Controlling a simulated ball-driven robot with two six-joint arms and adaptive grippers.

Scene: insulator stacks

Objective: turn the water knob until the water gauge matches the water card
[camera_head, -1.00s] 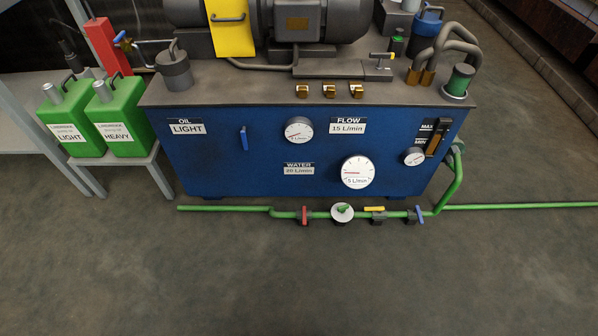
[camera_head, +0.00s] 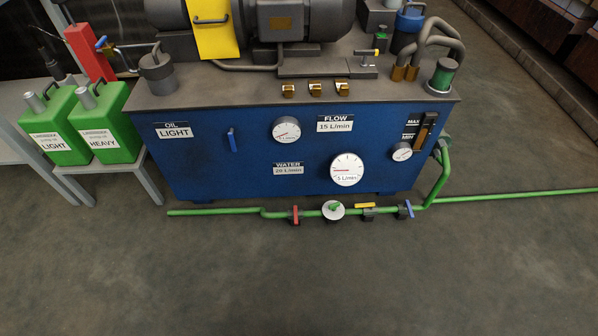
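The water card (camera_head: 289,169) is on the blue front panel and reads 20 L/min. The water gauge (camera_head: 347,170) is the large white dial to its right. Its face reads 5 L/min, and its red needle points left. On the green pipe below is a round white disc with a green handle, which looks like the water knob (camera_head: 333,210). Neither of my grippers is in view.
A red-handled valve (camera_head: 295,215), a yellow-handled valve (camera_head: 366,206) and a blue-handled valve (camera_head: 405,209) sit on the same green pipe (camera_head: 212,212). Green canisters (camera_head: 108,124) stand on a bench at left. The floor in front is clear.

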